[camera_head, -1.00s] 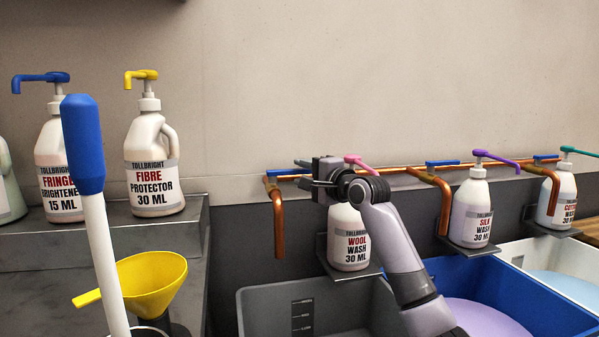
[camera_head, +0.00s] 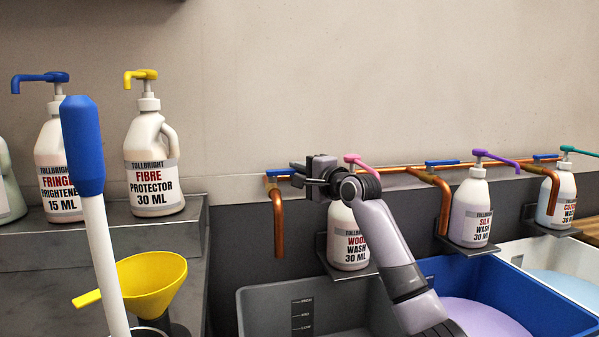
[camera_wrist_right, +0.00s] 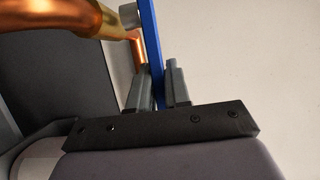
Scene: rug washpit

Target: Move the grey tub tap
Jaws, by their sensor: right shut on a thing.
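The grey tub tap is a copper spout (camera_head: 278,225) with a blue lever (camera_head: 279,172) on the pipe, hanging over the grey tub (camera_head: 262,298). My right gripper (camera_head: 303,180) is at the lever in the head view. In the right wrist view its two fingers (camera_wrist_right: 163,88) are shut on the blue lever (camera_wrist_right: 151,38), one on each side. The copper pipe (camera_wrist_right: 60,17) runs behind it at the upper left. The gripper hides part of the lever in the head view. My left gripper is not in view.
A wool wash bottle (camera_head: 349,245) with a pink pump stands on a bracket just behind my right arm. The blue tub (camera_head: 545,305) and further taps are to the right. A yellow funnel (camera_head: 150,283) and a blue-topped white rod (camera_head: 95,220) are at left.

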